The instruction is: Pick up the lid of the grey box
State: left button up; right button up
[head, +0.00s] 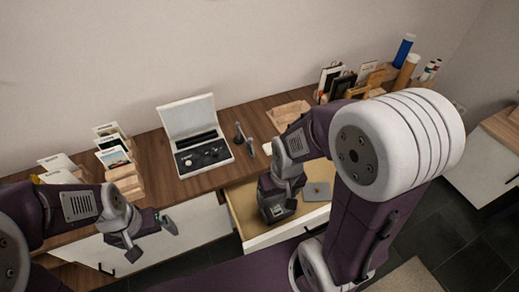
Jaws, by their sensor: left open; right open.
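A grey square lid with a small brownish knob (317,191) shows inside the open drawer (243,212), at its right part. The grey box under it is not clearly visible. My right gripper (277,212) is over the drawer, to the left of the lid and apart from it in the picture. It is open and points down, and its fingertips are hard to make out. My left gripper (150,237) is open and empty, in front of the table's front edge, left of the drawer.
On the wooden table (155,160), a white case (190,117) stands open with dark items inside. A small dark tripod-like stand (241,138) is beside it. A wooden tray (287,112) and card holders stand behind. My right arm hides part of the drawer's right side.

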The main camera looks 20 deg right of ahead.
aim_at(321, 191)
jog(key=z, duration=1.6)
